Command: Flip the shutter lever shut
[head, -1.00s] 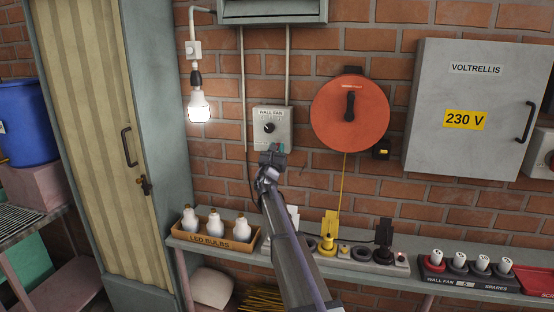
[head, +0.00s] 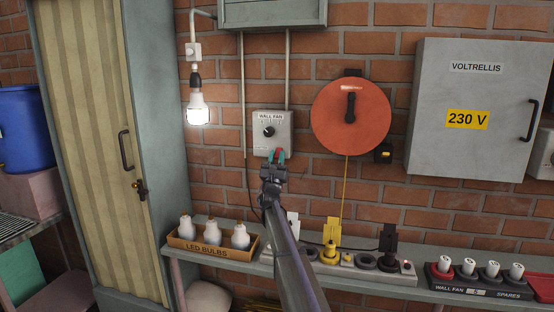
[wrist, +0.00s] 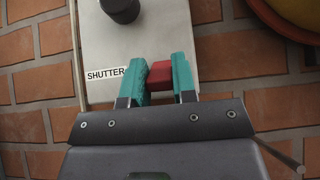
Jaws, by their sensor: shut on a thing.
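The grey WALL FAN control box (head: 287,138) is on the brick wall, with a black knob (head: 268,131) at its upper middle. The knob also shows at the top of the wrist view (wrist: 120,8). The red shutter lever (wrist: 160,74) is at the lower part of the box, right of a SHUTTER label (wrist: 105,74). My gripper (wrist: 165,75) has its teal fingers on both sides of the red lever and is shut on it. In the head view my gripper (head: 275,157) is at the box's lower edge and hides the lever.
A bench (head: 350,272) below holds a box of LED bulbs (head: 170,240), a plug strip and a fuse tray (head: 475,287). A red cable reel (head: 330,125) hangs right of the box. A lit bulb (head: 198,115) hangs to the left.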

